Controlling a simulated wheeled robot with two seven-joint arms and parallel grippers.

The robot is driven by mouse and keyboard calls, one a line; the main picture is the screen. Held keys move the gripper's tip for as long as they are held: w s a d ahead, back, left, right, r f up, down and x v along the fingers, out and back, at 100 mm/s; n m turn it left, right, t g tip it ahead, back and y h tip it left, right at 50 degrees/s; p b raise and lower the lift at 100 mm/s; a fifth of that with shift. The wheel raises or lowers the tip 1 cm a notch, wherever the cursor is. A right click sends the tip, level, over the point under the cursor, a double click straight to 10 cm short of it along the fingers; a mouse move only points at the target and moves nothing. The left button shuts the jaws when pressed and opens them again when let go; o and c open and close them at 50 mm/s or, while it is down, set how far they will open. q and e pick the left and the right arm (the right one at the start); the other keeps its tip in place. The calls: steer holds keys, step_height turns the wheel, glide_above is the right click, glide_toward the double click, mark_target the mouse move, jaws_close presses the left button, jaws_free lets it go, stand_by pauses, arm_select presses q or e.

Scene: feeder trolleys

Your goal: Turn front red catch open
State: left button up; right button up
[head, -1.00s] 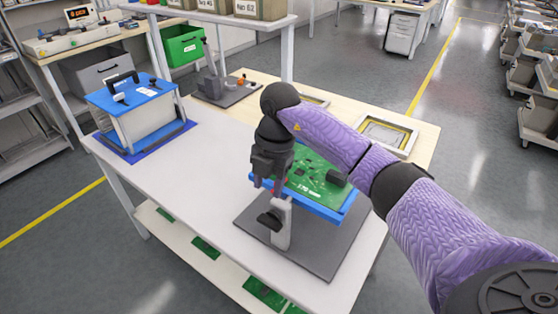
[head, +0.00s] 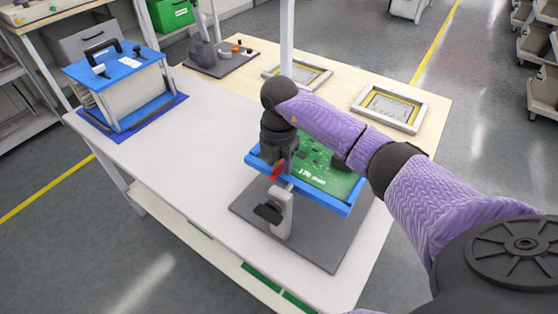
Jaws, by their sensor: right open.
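The red catch (head: 278,171) sits at the front edge of the blue-framed fixture (head: 318,199), which holds a green circuit board (head: 330,178). The fixture stands on a grey bracket above a dark base plate (head: 318,246). My right gripper (head: 279,164) points down at the red catch from above. Its fingers are dark and partly overlap the catch, so whether they touch it cannot be told. It is open. My left gripper is out of view.
A blue-topped box (head: 122,88) with a black handle stands on a blue mat at the left of the white table (head: 190,150). Two framed screens, one of them a yellow-edged frame (head: 391,108), lie on the wooden surface behind. The table's middle is clear.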

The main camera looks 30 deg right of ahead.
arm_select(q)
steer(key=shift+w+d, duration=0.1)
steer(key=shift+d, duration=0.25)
arm_select(e)
jaws_close()
steer(key=shift+r+n, duration=0.1)
steer(key=shift+n, duration=0.3)
steer(key=n, duration=0.3)
steer(key=shift+n, duration=0.4)
steer(key=n, duration=0.3)
steer(key=shift+n, duration=0.3)
steer(key=n, duration=0.6)
steer(key=shift+n, duration=1.1)
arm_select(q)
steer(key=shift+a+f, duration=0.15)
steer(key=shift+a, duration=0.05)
arm_select(e)
steer(key=shift+n, duration=0.9)
